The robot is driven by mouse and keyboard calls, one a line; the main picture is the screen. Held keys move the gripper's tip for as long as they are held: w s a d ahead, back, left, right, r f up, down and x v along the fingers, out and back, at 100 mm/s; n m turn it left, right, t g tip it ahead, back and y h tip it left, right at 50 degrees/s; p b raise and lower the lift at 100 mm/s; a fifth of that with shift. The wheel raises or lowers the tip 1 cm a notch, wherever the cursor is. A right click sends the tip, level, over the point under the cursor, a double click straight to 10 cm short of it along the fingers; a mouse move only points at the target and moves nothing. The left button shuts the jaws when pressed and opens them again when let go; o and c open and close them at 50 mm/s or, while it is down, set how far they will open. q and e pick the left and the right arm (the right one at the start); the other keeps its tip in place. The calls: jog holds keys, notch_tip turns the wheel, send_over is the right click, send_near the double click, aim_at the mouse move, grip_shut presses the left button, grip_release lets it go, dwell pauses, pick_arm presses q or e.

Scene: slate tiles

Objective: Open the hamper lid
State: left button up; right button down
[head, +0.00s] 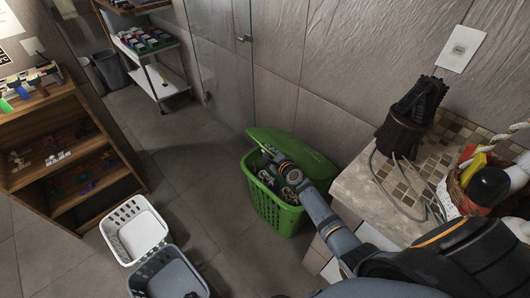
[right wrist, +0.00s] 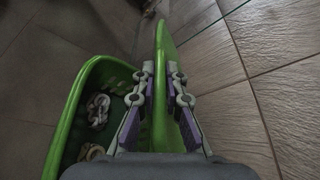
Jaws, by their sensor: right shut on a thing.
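The green hamper (head: 268,208) stands on the floor against the wall, with slotted sides. Its green lid (head: 306,152) is raised and tilted up toward the wall, so the inside shows in part. My right gripper (head: 268,151) reaches over the hamper to the lid's edge. In the right wrist view the lid (right wrist: 159,95) stands edge-on between the two fingers of my right gripper (right wrist: 160,72), which is shut on it. The hamper's rim (right wrist: 72,125) and some pale things inside show to the left. My left gripper is not in view.
A white basket (head: 138,238) and a grey basket (head: 168,275) stand on the floor to the left. A wooden shelf (head: 70,160) is farther left. A counter (head: 365,190) with a dark holder and a wicker basket is close on the right. Tiled floor between is clear.

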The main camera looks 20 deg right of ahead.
jog(key=shift+w+d+r, duration=0.15)
jog(key=shift+d+r, duration=0.15)
jog(key=shift+r, duration=0.2)
jog(key=c, duration=1.4)
grip_release()
notch_tip(320, 180, up, 10)
jog(key=shift+f, duration=0.1)
